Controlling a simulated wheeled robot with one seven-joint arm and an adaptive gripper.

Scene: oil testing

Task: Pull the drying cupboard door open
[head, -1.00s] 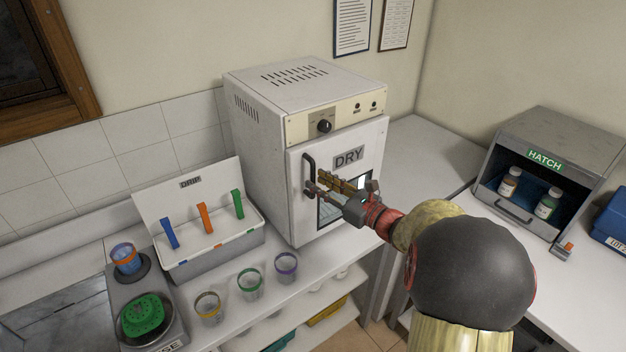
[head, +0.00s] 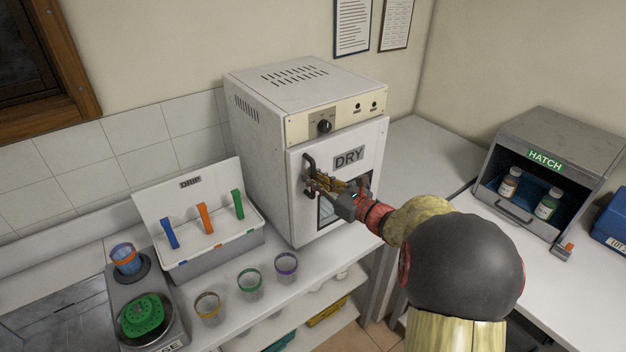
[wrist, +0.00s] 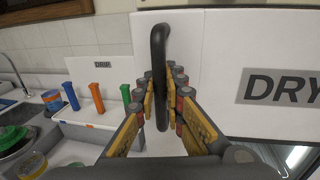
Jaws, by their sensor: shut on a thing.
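The drying cupboard (head: 262,130) is a white box with a "DRY" label on its front. Its door (head: 335,160) looks shut against the body. The black upright door handle (head: 308,170) is at the door's left edge; in the wrist view the handle (wrist: 159,75) stands between the two fingers. My gripper (head: 314,182) is shut on the handle, and it also shows in the wrist view (wrist: 163,95). My gripper and arm hide part of the door's window.
Left of the cupboard is a "DRIP" rack (head: 205,240) with blue, orange and green strips. Several cups, including a purple-rimmed one (head: 286,266), stand on the counter in front. A grey hatch box (head: 550,160) with two bottles stands at right. The counter right of the cupboard is clear.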

